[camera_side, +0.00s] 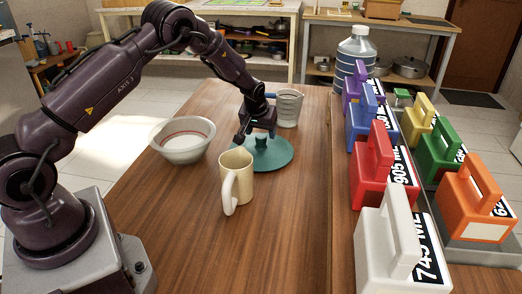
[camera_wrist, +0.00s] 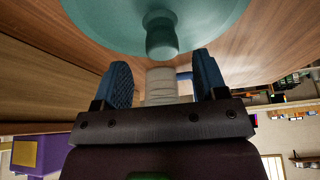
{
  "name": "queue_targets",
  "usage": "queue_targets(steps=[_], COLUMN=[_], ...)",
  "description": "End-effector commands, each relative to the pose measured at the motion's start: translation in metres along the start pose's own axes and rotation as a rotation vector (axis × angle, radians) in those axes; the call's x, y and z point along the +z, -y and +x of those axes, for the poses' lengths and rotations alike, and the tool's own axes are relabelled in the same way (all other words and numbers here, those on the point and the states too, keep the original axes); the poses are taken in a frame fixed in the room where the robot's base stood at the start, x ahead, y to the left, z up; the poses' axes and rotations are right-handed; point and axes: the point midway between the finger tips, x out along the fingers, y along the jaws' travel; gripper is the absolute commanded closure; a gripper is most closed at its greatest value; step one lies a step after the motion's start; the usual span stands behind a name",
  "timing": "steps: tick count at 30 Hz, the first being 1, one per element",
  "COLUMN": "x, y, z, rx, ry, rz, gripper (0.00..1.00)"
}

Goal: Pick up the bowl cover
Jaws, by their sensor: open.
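The bowl cover (camera_side: 275,158) is a flat teal disc with a raised knob, lying on the wooden table. It also fills the top of the wrist view (camera_wrist: 95,15), where its knob (camera_wrist: 161,38) points toward the jaws. My gripper (camera_side: 256,136) is open just above the cover, near the knob. In the wrist view its blue fingers (camera_wrist: 161,62) stand apart, one on each side of the knob's line, with the knob tip just beyond them. Nothing is held. The white bowl (camera_side: 182,150) with a red stripe stands uncovered to the left.
A cream mug (camera_side: 237,180) stands close in front of the cover; a grey cup (camera_side: 288,109) stands behind it. A big bottle (camera_side: 356,58) and several coloured, labelled handled blocks, including a red one (camera_side: 370,178), line the right. The table's front is clear.

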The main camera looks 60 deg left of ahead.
Motion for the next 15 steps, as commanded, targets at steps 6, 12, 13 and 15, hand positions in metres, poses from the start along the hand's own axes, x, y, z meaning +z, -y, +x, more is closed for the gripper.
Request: queue_targets(steps=[6,12,13,15], x=[0.000,-0.001,-0.001,0.000], y=[0.003,0.003,0.003,0.003], z=[0.032,0.038,0.038,0.038], rx=[0.000,0.000,0.000,0.000], ry=[0.001,0.000,0.000,0.000], rz=[0.000,0.000,0.000,0.000], gripper=[0.34,0.34,0.34,0.34])
